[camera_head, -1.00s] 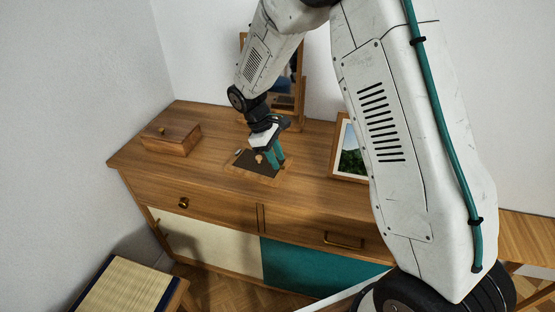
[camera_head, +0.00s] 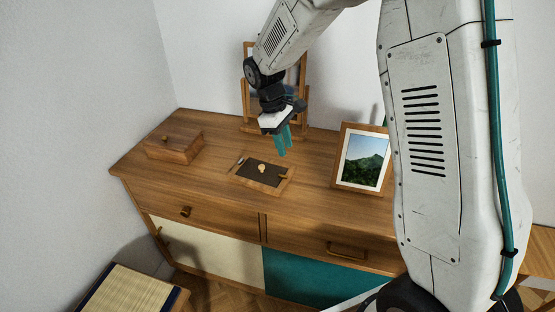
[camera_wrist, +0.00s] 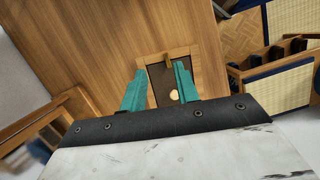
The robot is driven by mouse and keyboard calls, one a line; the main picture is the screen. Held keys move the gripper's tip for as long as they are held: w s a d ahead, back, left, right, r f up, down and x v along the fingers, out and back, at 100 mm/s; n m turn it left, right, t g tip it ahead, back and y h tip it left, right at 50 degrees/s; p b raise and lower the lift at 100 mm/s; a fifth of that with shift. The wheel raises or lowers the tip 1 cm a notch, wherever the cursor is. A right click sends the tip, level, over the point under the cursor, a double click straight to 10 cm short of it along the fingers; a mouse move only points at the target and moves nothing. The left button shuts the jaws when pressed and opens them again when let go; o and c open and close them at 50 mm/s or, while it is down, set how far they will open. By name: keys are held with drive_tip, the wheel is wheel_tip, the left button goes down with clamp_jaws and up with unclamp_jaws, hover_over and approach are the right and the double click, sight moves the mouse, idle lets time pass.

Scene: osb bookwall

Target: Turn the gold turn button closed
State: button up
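A small framed dark panel (camera_head: 258,171) with a pale round knob (camera_head: 262,167) lies on the dresser top. A small gold bar, which looks like the turn button (camera_head: 284,177), sits at the panel's right edge. In the wrist view the gold bar (camera_wrist: 168,61) shows at the far edge of the frame, and the knob (camera_wrist: 174,95) lies between my fingers. The bar's exact angle is hard to tell. My gripper (camera_head: 283,148) is above the panel, clear of it. Its teal fingers (camera_wrist: 160,71) are apart and empty.
A wooden box (camera_head: 174,147) stands at the left of the dresser top (camera_head: 220,140). A framed landscape picture (camera_head: 362,158) stands to the right, and a mirror stand (camera_head: 247,128) behind my gripper. A woven-seat stool (camera_head: 128,292) is at the front left.

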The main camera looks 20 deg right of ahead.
sight(282, 175)
drive_tip(key=shift+s+a+f+n+t+y, duration=0.2)
drive_tip(key=shift+s+f+t+y, duration=0.1)
drive_tip(key=shift+f+t+y, duration=0.2)
drive_tip(key=shift+s+a+f+n+t+y, duration=0.1)
drive_tip(key=shift+s+f+n+t+y, duration=0.1)
drive_tip(key=shift+s+f+t+y, duration=0.3)
drive_tip(key=shift+w+f, duration=0.15)
drive_tip(key=shift+w, duration=0.25)
wheel_tip(282, 175, down, 7)
drive_tip(key=shift+f, duration=0.1)
clamp_jaws()
